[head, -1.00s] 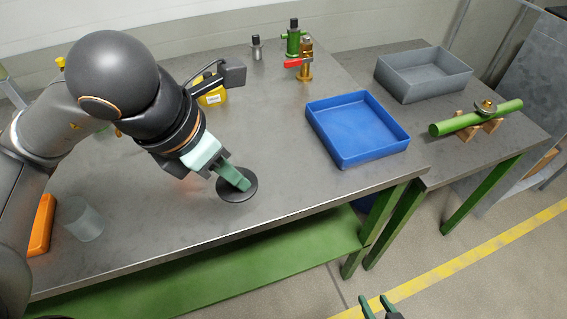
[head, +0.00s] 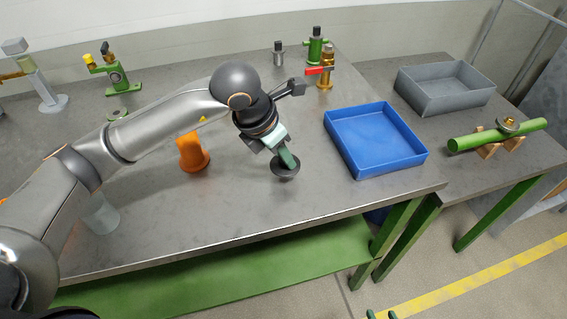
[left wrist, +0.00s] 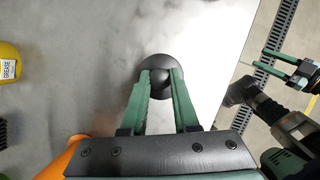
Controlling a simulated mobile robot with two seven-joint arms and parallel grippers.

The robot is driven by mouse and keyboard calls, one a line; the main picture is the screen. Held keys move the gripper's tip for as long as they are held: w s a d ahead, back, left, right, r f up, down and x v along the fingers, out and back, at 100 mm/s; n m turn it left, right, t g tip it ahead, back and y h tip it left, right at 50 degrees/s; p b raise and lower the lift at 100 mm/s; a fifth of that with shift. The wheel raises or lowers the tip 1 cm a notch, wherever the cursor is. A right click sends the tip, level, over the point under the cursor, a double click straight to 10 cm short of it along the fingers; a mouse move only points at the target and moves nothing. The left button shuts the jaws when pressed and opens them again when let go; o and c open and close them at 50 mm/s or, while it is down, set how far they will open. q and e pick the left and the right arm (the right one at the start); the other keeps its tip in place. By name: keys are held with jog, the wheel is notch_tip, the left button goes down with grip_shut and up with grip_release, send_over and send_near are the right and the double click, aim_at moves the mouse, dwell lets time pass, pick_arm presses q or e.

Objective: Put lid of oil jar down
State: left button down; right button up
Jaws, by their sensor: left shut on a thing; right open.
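The lid (head: 285,174) is a dark round disc with a small knob. My left gripper (head: 289,162) is shut on the lid; in the left wrist view the lid (left wrist: 160,61) shows at the fingertips with its knob between them. The lid is at or just above the grey table, left of the blue tray; I cannot tell whether it touches. A clear open jar (head: 104,219), probably the oil jar, stands at the table's left, partly behind my left arm. My right gripper (left wrist: 284,65) is open and empty, off the table's front edge; only its tips show in the head view.
The blue tray (head: 357,171) is right of the lid. An orange object (head: 193,153) stands to its left. A yellow grease can (left wrist: 9,66) shows in the left wrist view. Valve parts (head: 325,68) stand at the back. The table (head: 225,205) is clear around the lid.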

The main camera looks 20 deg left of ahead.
aim_at(280, 161)
pick_arm(q)
notch_tip(280, 161, down, 4)
jog(key=shift+w+r, duration=0.15)
jog(key=shift+r, duration=0.1)
jog(key=shift+f, duration=0.25)
jog(key=c, duration=0.7)
grip_release()
jog(key=shift+o, duration=0.2)
jog(key=shift+r, duration=0.15)
